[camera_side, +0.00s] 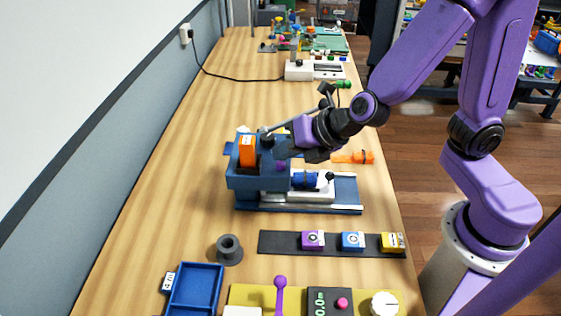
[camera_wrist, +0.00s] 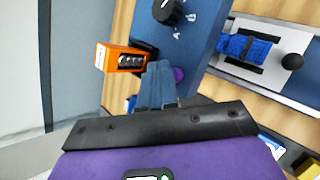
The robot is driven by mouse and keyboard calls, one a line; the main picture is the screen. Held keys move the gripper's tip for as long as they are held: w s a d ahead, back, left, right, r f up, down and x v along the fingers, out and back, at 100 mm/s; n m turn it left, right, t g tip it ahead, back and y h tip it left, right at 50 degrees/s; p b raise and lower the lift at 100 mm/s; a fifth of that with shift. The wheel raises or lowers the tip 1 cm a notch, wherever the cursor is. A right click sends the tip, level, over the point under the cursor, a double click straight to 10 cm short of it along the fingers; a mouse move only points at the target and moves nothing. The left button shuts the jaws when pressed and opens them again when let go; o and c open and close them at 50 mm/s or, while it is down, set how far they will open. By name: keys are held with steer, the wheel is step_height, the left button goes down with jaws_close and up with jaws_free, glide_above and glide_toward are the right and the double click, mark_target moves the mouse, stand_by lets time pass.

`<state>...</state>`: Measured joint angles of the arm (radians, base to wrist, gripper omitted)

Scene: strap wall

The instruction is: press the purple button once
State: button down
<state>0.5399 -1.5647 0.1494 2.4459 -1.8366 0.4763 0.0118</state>
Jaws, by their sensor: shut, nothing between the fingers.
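The purple button (camera_side: 280,166) is a small round purple cap on the blue fixture (camera_side: 250,182) in the middle of the bench. In the wrist view the purple button (camera_wrist: 179,74) shows just right of my fingers, partly hidden by them. My gripper (camera_side: 281,151) is shut and empty, close above the button in the side view. Its fingers also show in the wrist view (camera_wrist: 157,82), pointing at the blue fixture. I cannot tell whether the fingertips touch the button.
The blue fixture also bears an orange block (camera_side: 247,151) and a black knob (camera_wrist: 168,10) marked with letters. A slide with a blue block (camera_side: 305,180) lies to the right. A dark strip with a purple cube (camera_side: 313,240) is in front. A wall runs along the left.

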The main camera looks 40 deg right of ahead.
steer(key=shift+f, duration=0.5)
stand_by(1.0)
steer(key=shift+r, duration=0.95)
steer(key=shift+r, duration=0.1)
steer(key=shift+r, duration=2.4)
steer(key=s+d+f+m+g+h, duration=0.1)
steer(key=s+d+m+g, duration=0.3)
steer(key=s+m, duration=0.5)
steer(key=s+d+f+m+g+h, duration=0.1)
steer(key=s+d+m+g, duration=0.3)
steer(key=s+d+m, duration=0.4)
steer(key=s+f+m, duration=0.1)
steer(key=s, duration=0.2)
steer(key=shift+s+d+f+m+h, duration=0.25)
steer(key=shift+d+f+m+h, duration=0.05)
steer(key=shift+f+h, duration=0.1)
